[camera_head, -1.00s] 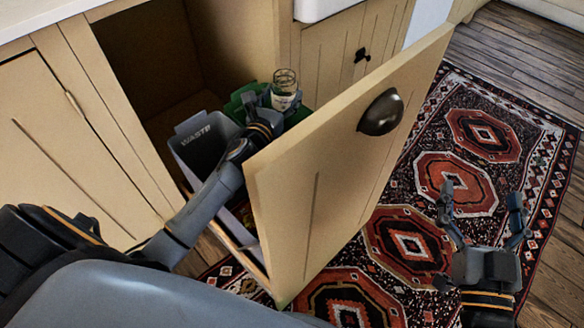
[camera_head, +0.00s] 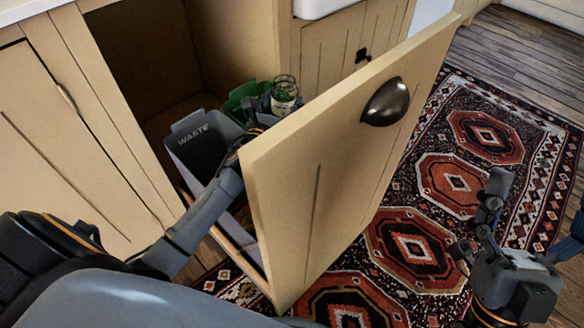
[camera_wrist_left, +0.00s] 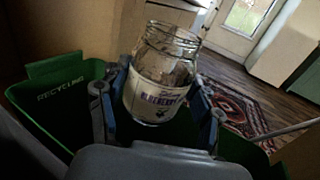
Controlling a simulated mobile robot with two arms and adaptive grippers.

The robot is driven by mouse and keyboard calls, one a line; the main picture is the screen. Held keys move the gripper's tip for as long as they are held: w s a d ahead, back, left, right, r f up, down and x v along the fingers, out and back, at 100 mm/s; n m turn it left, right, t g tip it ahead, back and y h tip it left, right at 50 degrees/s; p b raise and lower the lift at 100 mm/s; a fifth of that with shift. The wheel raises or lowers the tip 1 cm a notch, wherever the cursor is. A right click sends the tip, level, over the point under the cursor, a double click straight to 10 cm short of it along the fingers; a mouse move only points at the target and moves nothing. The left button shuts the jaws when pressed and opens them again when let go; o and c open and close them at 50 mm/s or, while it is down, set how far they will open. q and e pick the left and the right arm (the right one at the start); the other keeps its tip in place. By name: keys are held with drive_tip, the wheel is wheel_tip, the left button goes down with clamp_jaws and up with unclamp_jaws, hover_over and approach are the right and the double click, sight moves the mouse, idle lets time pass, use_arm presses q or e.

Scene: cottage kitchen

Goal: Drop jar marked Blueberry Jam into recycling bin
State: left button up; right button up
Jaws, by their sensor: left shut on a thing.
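The clear glass jar (camera_wrist_left: 163,72) has a pale label reading "BLUEBERRY" in the left wrist view. In the head view the jar (camera_head: 285,92) stands mouth up behind the open door's top edge. My left gripper (camera_wrist_left: 163,98) is shut on the jar, one finger on each side. It holds the jar above or at the opening of the green bin (camera_wrist_left: 52,108) marked "RECYCLING"; the exact height is unclear. The green bin (camera_head: 236,97) is partly hidden by my arm and the door. My right gripper (camera_head: 525,225) is open and empty over the rug.
A grey bin (camera_head: 190,150) marked "WASTE" stands in front of the green one. The pulled-out cabinet door (camera_head: 330,190) with a dark cup handle (camera_head: 386,101) blocks the view between my arms. A patterned rug (camera_head: 455,185) covers the floor at right.

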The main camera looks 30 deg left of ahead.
idle(0.3)
use_arm(q)
drive_tip(key=o, duration=1.4)
drive_tip(key=shift+c, duration=0.2)
drive_tip(key=shift+s+f, duration=0.1)
drive_tip(key=shift+s, duration=0.1)
drive_tip(key=s+d, duration=0.1)
drive_tip(key=s, duration=1)
drive_tip(key=shift+s, duration=0.3)
drive_tip(key=shift+s+d, duration=0.1)
